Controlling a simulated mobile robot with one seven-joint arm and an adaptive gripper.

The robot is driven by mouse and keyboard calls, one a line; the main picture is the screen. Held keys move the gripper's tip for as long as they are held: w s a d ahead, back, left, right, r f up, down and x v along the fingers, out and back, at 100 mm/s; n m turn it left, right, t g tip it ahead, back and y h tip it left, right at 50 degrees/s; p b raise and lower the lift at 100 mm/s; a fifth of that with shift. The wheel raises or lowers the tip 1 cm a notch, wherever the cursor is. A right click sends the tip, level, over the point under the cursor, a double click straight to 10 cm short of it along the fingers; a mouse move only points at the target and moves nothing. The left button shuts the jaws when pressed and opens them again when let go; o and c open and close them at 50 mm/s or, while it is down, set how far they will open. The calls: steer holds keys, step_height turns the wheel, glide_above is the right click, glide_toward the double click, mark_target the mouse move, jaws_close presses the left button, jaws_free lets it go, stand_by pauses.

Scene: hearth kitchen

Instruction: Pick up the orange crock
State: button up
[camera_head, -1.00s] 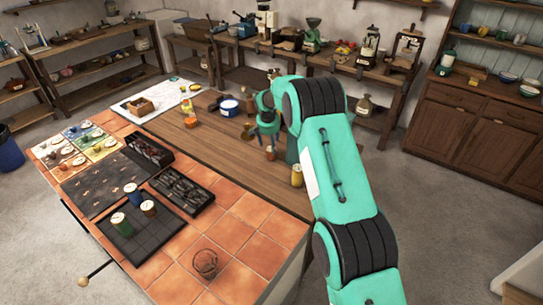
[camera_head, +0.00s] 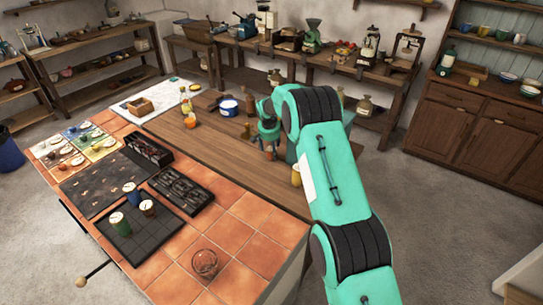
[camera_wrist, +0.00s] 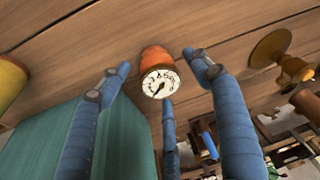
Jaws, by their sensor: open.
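The orange crock (camera_wrist: 155,57) stands on the wooden tabletop in the wrist view, with a white dial-like face on the side toward me. My gripper (camera_wrist: 156,64) is open, with blue fingers left and right of the crock and another finger below it in the picture. Gaps show between the crock and the side fingertips. In the head view the crock (camera_head: 270,153) is small, just below my gripper (camera_head: 267,138), and partly hidden by it.
A yellow jar (camera_wrist: 9,82) stands left of the crock in the wrist view; it also shows in the head view (camera_head: 297,176). A brass-coloured turned object (camera_wrist: 272,52) stands to the right. Wood in front is bare.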

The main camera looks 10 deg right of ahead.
steer(key=shift+w+f, duration=0.15)
steer(key=shift+f, duration=0.35)
steer(key=shift+c, duration=0.5)
steer(key=c, duration=1.3)
